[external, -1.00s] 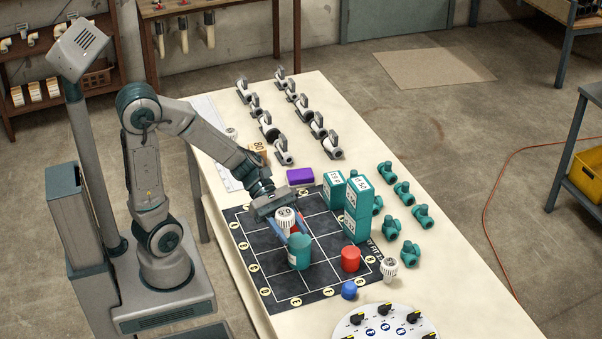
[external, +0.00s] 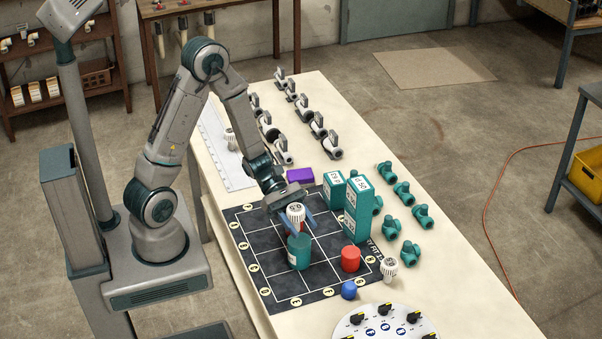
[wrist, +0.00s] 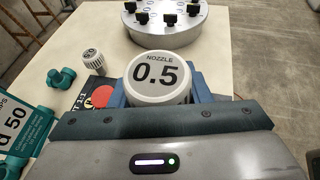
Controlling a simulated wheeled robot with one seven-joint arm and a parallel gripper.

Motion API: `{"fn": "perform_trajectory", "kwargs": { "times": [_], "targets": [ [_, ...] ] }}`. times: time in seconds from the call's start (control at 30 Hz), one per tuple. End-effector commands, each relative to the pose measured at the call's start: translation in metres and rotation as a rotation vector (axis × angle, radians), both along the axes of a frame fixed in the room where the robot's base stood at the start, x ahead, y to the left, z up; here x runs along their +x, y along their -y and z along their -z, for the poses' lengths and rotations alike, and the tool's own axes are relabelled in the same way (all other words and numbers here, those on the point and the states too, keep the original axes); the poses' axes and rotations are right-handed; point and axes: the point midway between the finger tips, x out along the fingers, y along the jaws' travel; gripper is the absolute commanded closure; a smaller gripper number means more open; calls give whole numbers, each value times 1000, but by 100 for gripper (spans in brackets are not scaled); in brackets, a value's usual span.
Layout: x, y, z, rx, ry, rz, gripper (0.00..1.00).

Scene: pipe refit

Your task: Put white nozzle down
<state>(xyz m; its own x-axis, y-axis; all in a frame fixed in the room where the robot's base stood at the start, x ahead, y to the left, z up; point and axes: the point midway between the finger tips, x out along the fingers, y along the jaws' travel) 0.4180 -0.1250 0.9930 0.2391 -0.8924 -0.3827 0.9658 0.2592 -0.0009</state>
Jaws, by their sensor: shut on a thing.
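My gripper (external: 294,220) is shut on a white nozzle (external: 296,210), with a blue finger on either side. In the wrist view the nozzle (wrist: 157,77) faces the camera and its top reads "NOZZLE 0.5". It is over the dark gridded mat (external: 262,254), behind the teal cylinder (external: 299,253). A bit of red shows just below the nozzle; I cannot tell what it rests on, or whether the nozzle touches anything.
Teal boxes (external: 356,210) stand stacked to the right of my gripper. A red cylinder (external: 350,259) and a blue ball (external: 348,290) are nearer the front. A purple block (external: 300,176) lies behind. The mat's front-left squares are clear.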

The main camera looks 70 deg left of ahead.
Motion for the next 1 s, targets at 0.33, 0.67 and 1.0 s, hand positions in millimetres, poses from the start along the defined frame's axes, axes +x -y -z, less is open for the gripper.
{"fn": "perform_trajectory", "kwargs": {
  "times": [0.33, 0.67, 1.0],
  "targets": [
    [17, -17, 17, -1, -1, 1, 78],
    [16, -16, 49, -2, -2, 1, 78],
    [16, -16, 54, 0, 1, 0, 78]
  ]
}}
